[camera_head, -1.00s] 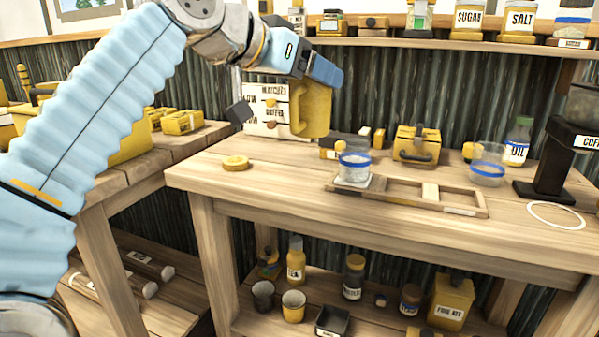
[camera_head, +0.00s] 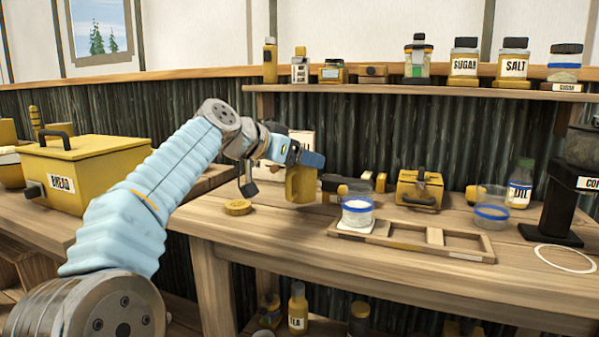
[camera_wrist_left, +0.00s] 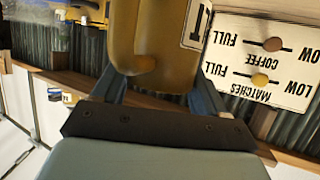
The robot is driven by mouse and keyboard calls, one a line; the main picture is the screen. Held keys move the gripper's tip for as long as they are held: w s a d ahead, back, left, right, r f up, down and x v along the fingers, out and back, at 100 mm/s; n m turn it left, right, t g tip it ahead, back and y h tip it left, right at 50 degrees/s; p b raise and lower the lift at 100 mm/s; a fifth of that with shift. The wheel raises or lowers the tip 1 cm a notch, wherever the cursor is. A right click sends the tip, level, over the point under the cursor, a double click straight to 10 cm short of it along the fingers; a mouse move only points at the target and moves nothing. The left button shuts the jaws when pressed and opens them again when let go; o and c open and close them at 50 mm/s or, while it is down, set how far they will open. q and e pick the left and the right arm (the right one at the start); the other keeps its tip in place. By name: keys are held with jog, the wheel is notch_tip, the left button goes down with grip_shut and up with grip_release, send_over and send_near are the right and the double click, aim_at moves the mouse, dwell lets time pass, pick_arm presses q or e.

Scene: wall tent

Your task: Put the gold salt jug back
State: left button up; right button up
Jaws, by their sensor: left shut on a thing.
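The gold jug (camera_head: 301,184) is in my left gripper (camera_head: 308,158), above the back left part of the wooden table (camera_head: 275,237). It looks upright; whether its base touches the table I cannot tell. In the left wrist view the jug (camera_wrist_left: 155,45) fills the upper middle between the two fingers of my left gripper (camera_wrist_left: 155,92). A white label ending in "T" shows partly on its side. A jar marked SALT (camera_head: 514,66) stands on the upper shelf. My right gripper is not in view.
A round gold lid (camera_head: 237,207) lies left of the jug. A blue-banded glass with white contents (camera_head: 357,214) stands at the left end of a wooden frame (camera_head: 400,243). A gold box (camera_head: 419,190) and an empty-looking glass (camera_head: 490,206) are further right. A white ring (camera_head: 565,259) marks the table.

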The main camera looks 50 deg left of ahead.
pick_arm(q)
jog(key=shift+f, duration=1.35)
jog(key=shift+f, duration=0.1)
jog(key=o, duration=1.2)
jog(key=shift+c, duration=0.2)
jog(key=v, duration=1.2)
